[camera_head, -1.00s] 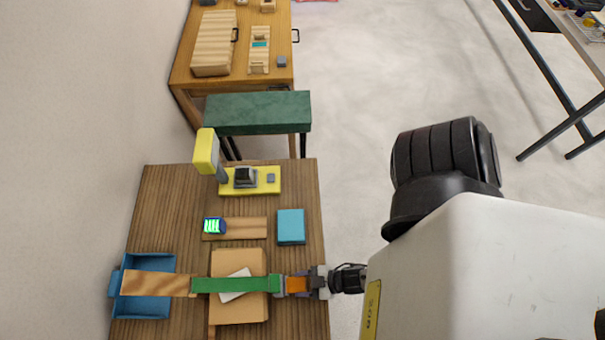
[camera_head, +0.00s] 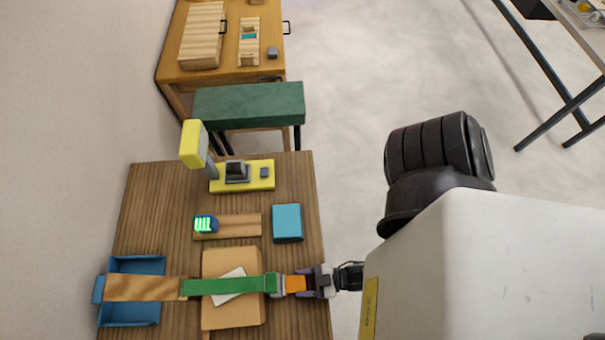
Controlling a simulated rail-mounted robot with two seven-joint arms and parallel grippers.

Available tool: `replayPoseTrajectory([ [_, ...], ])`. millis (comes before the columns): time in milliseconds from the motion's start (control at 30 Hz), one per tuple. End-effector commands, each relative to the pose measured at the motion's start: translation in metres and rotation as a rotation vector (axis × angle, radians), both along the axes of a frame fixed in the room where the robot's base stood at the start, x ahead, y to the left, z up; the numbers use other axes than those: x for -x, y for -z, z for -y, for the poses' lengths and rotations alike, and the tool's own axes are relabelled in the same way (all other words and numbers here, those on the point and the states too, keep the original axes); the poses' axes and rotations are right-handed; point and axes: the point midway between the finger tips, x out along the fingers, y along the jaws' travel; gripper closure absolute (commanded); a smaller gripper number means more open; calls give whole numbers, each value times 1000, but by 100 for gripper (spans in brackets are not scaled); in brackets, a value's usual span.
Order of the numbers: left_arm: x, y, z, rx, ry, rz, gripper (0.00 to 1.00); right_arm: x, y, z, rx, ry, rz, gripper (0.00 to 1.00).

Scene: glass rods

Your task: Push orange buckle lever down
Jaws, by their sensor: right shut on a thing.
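The orange buckle lever (camera_head: 295,284) sits at the right end of a green strap (camera_head: 225,285), beside a grey buckle piece (camera_head: 274,284). The strap runs across a tan box (camera_head: 218,315) with a white card (camera_head: 231,298) on it. My right gripper (camera_head: 310,282) comes from the right and is shut on the orange lever's right end. The fingers partly cover that end, so the lever's exact tilt is hard to tell. My left gripper is not in the picture.
Behind are a light blue box (camera_head: 287,223), a small device with a green display (camera_head: 206,224) and a yellow-based device (camera_head: 258,175). A green bench (camera_head: 250,104) stands beyond the table.

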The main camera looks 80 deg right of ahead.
Motion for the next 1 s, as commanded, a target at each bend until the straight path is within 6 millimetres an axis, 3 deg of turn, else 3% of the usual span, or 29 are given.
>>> replayPoseTrajectory([
  [100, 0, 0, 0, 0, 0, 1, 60, 0, 0, 0, 1, 0, -1, 73],
  [133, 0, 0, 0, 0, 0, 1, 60, 0, 0, 0, 1, 0, -1, 47],
  [400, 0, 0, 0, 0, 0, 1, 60, 0, 0, 0, 1, 0, -1, 23],
  [733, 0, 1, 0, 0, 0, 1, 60, 7, 1, 2, 2, 0, -4, 23],
  [1000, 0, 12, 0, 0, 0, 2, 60, 53, -2, 14, 1, -1, -6, 23],
])
